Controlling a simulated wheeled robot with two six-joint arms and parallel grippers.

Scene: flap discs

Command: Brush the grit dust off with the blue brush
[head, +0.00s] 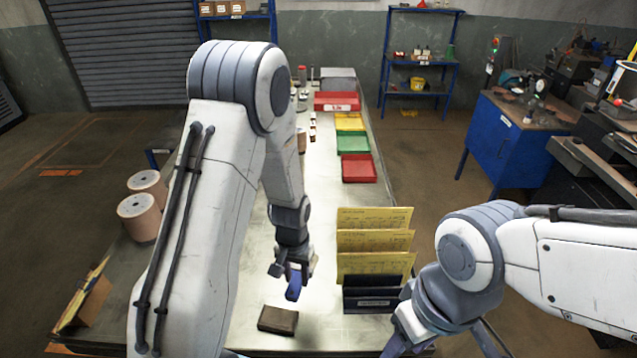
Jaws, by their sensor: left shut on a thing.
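My left gripper (291,272) is over the middle of the workbench (309,225), pointing down. It is shut on the blue brush (293,288), whose blue part shows below the fingers. Part of the brush is hidden by the gripper. A dark brown block (278,319) lies on the bench just below and left of the brush in the picture, apart from it. I cannot make out grit dust on the bench at this size. My right arm comes in at the lower right. Its gripper is at the bottom edge, mostly cut off, so its fingers cannot be judged.
A dark rack (372,299) with yellow sheets stands right of the left gripper. Red (358,168), green (353,144) and yellow trays line the bench's right side further back. Two rolls (138,217) stand at the left. The bench between brush and red tray looks clear.

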